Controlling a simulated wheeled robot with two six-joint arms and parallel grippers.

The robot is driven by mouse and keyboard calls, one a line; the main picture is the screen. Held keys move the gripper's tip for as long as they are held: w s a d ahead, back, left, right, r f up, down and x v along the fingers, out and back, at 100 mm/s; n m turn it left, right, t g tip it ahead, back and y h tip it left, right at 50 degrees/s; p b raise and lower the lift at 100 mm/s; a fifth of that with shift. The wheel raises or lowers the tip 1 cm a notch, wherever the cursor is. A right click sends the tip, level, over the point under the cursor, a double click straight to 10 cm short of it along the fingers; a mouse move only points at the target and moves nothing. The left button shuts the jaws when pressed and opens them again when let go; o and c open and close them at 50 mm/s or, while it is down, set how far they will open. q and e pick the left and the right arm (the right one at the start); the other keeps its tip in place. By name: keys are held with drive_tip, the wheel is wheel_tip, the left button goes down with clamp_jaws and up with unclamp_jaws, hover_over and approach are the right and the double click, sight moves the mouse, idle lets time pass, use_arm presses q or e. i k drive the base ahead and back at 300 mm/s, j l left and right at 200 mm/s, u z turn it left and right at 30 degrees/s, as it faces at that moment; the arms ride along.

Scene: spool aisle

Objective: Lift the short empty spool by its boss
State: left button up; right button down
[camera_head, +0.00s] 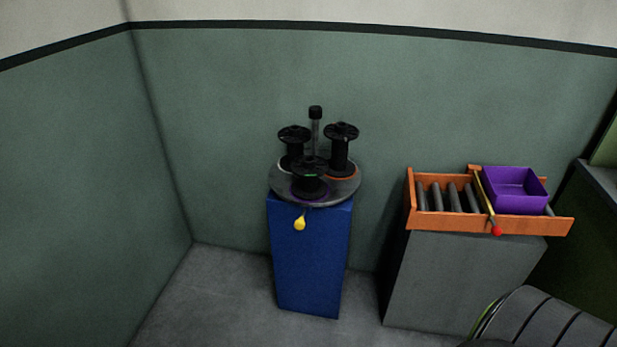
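Three black spools stand on a round grey turntable (349,193) on top of a blue pedestal. The spools look empty, but details are too small to be sure. Neither of my grippers shows in the view.
The blue pedestal (309,260) has a yellow knob (300,223) at its front. To the right, an orange roller tray (411,211) holds a purple bin (515,190) on a grey block (455,280). A ribbed grey thing (545,320) is at lower right. Floor (220,300) left is clear.

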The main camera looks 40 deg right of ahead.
sight(308, 168)
drive_tip(key=i+l+z, duration=0.15)
drive_tip(key=l, duration=0.25)
drive_tip(key=i+l+z, duration=0.15)
drive_tip(key=l, duration=0.25)
drive_tip(key=i+l+z, duration=0.2)
drive_tip(key=l, duration=0.15)
